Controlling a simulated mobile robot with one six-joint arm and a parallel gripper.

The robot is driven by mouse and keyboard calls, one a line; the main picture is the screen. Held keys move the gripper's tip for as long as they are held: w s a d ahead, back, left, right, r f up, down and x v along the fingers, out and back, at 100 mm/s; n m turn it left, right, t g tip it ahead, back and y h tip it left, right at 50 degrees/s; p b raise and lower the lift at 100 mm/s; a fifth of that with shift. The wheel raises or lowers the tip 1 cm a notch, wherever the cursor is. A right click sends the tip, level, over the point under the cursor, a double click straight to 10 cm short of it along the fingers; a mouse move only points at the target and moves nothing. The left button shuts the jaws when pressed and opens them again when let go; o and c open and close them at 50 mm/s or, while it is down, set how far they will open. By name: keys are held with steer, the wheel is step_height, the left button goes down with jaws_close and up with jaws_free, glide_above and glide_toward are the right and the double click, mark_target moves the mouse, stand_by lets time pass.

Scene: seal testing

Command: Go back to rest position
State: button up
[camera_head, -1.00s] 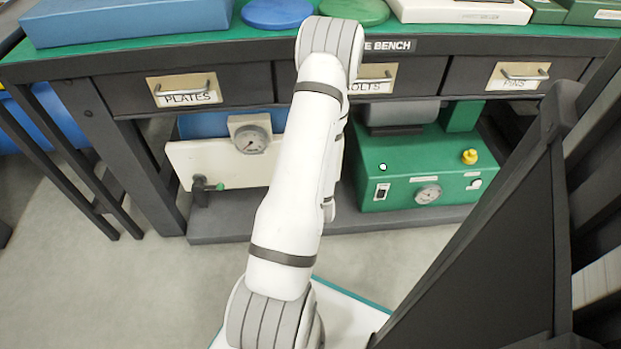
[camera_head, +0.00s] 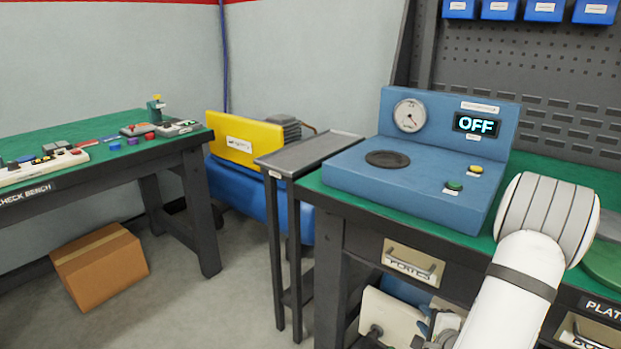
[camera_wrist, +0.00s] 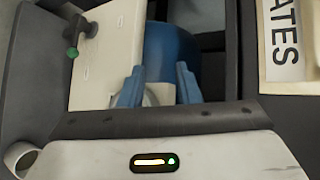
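My gripper (camera_wrist: 158,90) shows in the wrist view with its two blue fingers spread apart. Nothing is clearly held between them. A pale rounded part, partly hidden, shows behind the fingers. Beyond the gripper are the white panel (camera_wrist: 105,65) with a green-tipped valve (camera_wrist: 74,50) and a blue tank (camera_wrist: 172,55). The PLATES drawer label (camera_wrist: 283,40) is at the right of that view.
A blue tester (camera_head: 400,185) with a gauge and an OFF display stands on the green-topped bench. A narrow grey stand (camera_head: 310,150) is beside it. A check bench (camera_head: 100,165) is at left, with a cardboard box (camera_head: 100,265) on the floor. Floor between them is clear.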

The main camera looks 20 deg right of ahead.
steer(key=w+a+r+n+y+p, duration=0.3)
steer(key=a+r+y, duration=0.1)
steer(key=a+r, duration=0.35)
steer(key=w+a+r+n+y+p, duration=0.3)
steer(key=a+r+n+y, duration=0.1)
steer(key=a+r, duration=0.35)
steer(key=s+a+r+n+g+y+p, duration=0.4)
steer(key=a+r+n+g+p, duration=0.25)
steer(key=a+r, duration=0.65)
steer(key=s+a+r+n+g+h+p, duration=0.3)
steer(key=s+a+r+n+g+p, duration=0.25)
steer(key=s+r+p, duration=0.2)
steer(key=s+d+r+n+t+h+p, duration=0.1)
steer(key=s+r+n+h+p, duration=0.2)
steer(key=r, duration=1)
steer(key=h+p, duration=0.3)
steer(key=p, duration=0.2)
steer(key=shift+s+d+r+n+t, duration=0.2)
steer(key=shift+n+t, duration=0.1)
steer(key=shift+n, duration=0.1)
steer(key=shift+d, duration=0.1)
